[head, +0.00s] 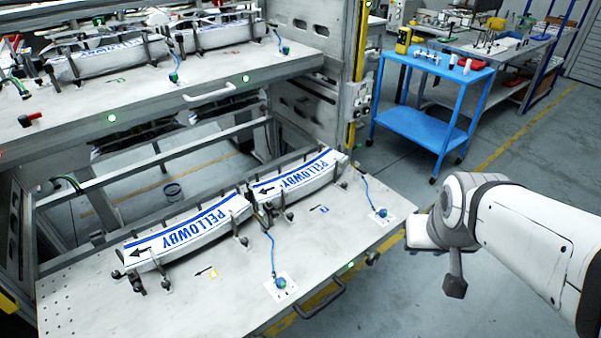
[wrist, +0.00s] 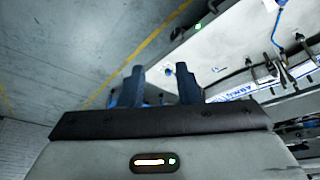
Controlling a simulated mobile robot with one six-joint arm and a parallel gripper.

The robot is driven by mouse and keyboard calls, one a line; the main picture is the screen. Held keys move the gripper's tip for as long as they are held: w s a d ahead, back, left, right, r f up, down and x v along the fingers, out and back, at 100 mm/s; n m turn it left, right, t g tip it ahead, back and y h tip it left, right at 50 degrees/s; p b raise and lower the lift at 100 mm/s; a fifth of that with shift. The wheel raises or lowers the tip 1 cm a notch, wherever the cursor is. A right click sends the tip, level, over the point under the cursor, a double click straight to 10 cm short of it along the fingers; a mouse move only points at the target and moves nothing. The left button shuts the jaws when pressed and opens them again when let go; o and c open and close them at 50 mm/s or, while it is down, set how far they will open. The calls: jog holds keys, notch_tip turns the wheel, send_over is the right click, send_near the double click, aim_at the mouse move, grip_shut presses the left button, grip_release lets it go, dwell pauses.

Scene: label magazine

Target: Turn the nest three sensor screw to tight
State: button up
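The lower drawer (head: 330,245) is pulled out and holds two curved white label stacks printed PELLOWBY, a left one (head: 190,232) and a right one (head: 297,180). Each nest has a blue cable running to a sensor fitting, one at the front (head: 280,284) and one at the right (head: 381,213). The nest number marks are too small to read, so I cannot tell which is nest three. My gripper (wrist: 160,72) is open and empty in the wrist view, its two dark fingers apart. In the head view my arm is right of the drawer, clear of it.
An upper drawer (head: 150,104) with more label stacks and two sensor fittings (head: 174,77) (head: 284,51) overhangs the back. The lower drawer's front handle (head: 320,301) sticks out. A blue cart (head: 425,125) stands behind, at the right. Floor around my arm is free.

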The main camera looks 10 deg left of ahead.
jog(key=w+a+f+n+t+b, duration=0.1)
jog(key=w+a+f, duration=0.1)
jog(key=w+f, duration=0.15)
jog(key=w+a+f+n+t, duration=0.1)
jog(key=w+a+f, duration=0.15)
jog(key=w, duration=0.25)
jog(key=n+t+y+b, duration=0.3)
jog(key=n+y+b, duration=0.1)
jog(key=n+y, duration=0.5)
send_near(276, 215)
jog(key=m, duration=0.1)
jog(key=shift+y, duration=0.5)
jog(key=x, duration=0.5)
jog(key=p+x, duration=0.1)
jog(key=x, duration=0.2)
jog(key=shift+w+d+f, duration=0.2)
jog(key=shift+d+f, duration=0.05)
jog(key=shift+f, duration=0.15)
grip_shut()
